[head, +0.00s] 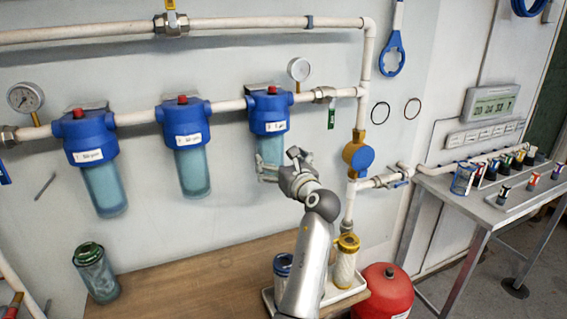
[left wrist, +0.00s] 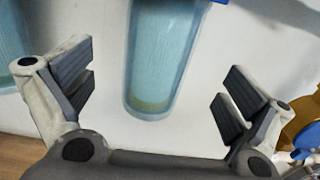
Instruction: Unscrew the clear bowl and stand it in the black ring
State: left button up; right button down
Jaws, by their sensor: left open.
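Three blue filter heads hang on the wall pipe, each with a clear bluish bowl below. My left gripper (head: 277,163) is open at the rightmost bowl (head: 271,148), under its blue head (head: 270,112). In the left wrist view this bowl (left wrist: 163,50) hangs upright between the spread fingers (left wrist: 157,88), with a gap on each side and brownish matter at its bottom. The gripper partly hides the bowl in the head view. Two thin black rings, left (head: 380,112) and right (head: 413,108), are on the wall; I see no black ring clearly on the bench. My right gripper is not in view.
The wooden bench (head: 185,285) has clear room in its middle. A green-capped canister (head: 95,272) stands at its left. A red tank (head: 383,293) and a metal table (head: 480,212) are right.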

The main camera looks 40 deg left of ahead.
aim_at(275, 155)
pick_arm(q)
jog(key=p+x, duration=0.1)
jog(key=x, duration=0.5)
jog(key=shift+w+a+f, duration=0.1)
jog(key=shift+a, duration=0.15)
jog(key=shift+w+a, duration=0.25)
jog(key=shift+a, duration=0.3)
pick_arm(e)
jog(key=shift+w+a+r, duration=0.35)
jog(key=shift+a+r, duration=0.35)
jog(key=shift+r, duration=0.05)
